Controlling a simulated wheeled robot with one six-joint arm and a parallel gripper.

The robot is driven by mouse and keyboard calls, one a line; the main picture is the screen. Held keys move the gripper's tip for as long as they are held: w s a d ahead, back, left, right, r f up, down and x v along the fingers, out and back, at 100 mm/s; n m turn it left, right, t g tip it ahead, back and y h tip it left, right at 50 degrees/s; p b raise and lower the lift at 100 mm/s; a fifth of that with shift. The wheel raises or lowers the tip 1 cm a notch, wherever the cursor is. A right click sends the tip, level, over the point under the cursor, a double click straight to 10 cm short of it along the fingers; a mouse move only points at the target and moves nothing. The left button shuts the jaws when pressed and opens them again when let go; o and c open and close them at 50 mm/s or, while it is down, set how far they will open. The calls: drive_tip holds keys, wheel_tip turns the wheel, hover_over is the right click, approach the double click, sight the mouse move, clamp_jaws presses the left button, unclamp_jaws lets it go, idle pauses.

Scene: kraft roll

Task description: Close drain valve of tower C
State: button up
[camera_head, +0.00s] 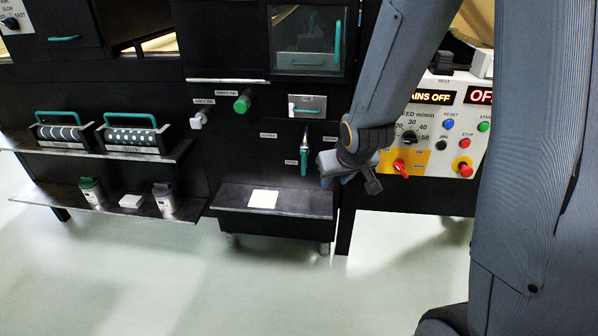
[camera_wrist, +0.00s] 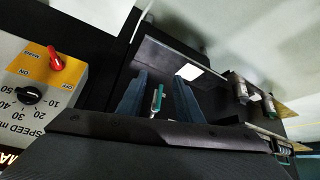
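A teal lever handle (camera_head: 304,155) hangs about vertical on the dark front of the middle cabinet, below a small drawer. It looks like the drain valve, but its small labels are too blurred to read for certain. My gripper (camera_head: 340,178) is just right of the lever in the head view. In the wrist view, my gripper (camera_wrist: 160,76) is open, its two blue-grey fingers well apart. The teal lever (camera_wrist: 158,98) shows in the gap between them, with no visible contact. I cannot tell how deep the lever lies between the fingers.
A control panel (camera_head: 438,132) with a red switch and knobs stands right of my gripper. A green knob (camera_head: 242,103) and the drawer (camera_head: 307,106) are above the lever. A ledge (camera_head: 230,196) with a white square juts out below. Shelves with teal-handled holders are left.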

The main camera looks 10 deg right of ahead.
sight(304, 167)
drive_tip(key=w+f+t+y+b, duration=0.1)
drive_tip(key=w+f+t+b, duration=0.2)
drive_tip(key=w, duration=0.4)
drive_tip(key=w+a+f+n+t+y+b, duration=0.1)
drive_tip(key=w+f+t+b, duration=0.3)
drive_tip(key=w+b, duration=0.4)
drive_tip(key=w+a+f+n+t+y+b, duration=0.1)
drive_tip(key=w+f+t+y+b, duration=0.2)
drive_tip(key=w+f+b, duration=0.2)
drive_tip(key=shift+w+a+f+t+b, duration=0.1)
drive_tip(key=shift+w+f+t+b, duration=0.1)
drive_tip(key=shift+w, duration=0.4)
drive_tip(key=shift+w+f+t+b, duration=0.1)
drive_tip(key=shift+w+t+b, duration=0.1)
drive_tip(key=shift+w, duration=0.4)
drive_tip(key=b+x, duration=0.1)
drive_tip(key=x, duration=0.6)
clamp_jaws()
